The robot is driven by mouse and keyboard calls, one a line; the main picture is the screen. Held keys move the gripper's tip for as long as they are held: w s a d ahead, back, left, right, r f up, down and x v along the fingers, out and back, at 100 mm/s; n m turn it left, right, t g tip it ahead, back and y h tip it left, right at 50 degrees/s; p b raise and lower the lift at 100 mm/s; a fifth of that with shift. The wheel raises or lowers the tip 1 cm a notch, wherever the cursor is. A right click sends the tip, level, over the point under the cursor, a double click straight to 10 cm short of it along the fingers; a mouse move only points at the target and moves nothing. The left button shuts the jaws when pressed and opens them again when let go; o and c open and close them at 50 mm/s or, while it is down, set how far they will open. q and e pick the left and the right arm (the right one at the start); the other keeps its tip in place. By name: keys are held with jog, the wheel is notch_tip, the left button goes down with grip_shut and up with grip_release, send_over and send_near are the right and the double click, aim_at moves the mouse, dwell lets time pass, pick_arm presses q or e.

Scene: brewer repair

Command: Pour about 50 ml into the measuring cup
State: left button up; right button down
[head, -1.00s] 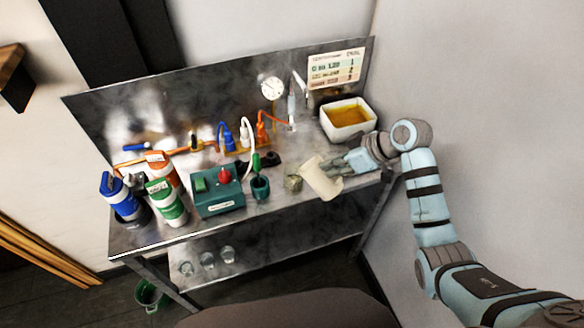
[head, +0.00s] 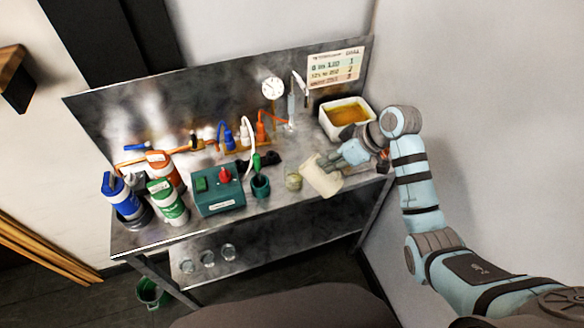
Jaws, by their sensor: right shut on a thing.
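A cream jug (head: 321,179) is at the right front of the steel bench, tilted. My right gripper (head: 346,156) is shut on the jug from its right side. A small clear cup (head: 293,181), which looks like the measuring cup, stands on the bench just left of the jug. It looks pale yellowish inside; its level and marks are too small to read. I cannot tell whether liquid is flowing from the jug. My left gripper is not in view.
A white tub of amber liquid (head: 347,116) stands behind my right gripper. A dark green cup (head: 260,186) and a teal box (head: 217,191) are left of the small cup. Several bottles (head: 166,201) stand at the left end. Glasses (head: 208,257) sit on the lower shelf.

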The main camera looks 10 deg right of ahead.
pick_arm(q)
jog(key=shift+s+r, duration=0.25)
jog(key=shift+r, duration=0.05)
pick_arm(e)
jog(key=shift+w+a+r+g+h, duration=0.3)
jog(key=shift+r+g+h, duration=0.1)
jog(key=shift+r, duration=0.1)
dwell(1.2)
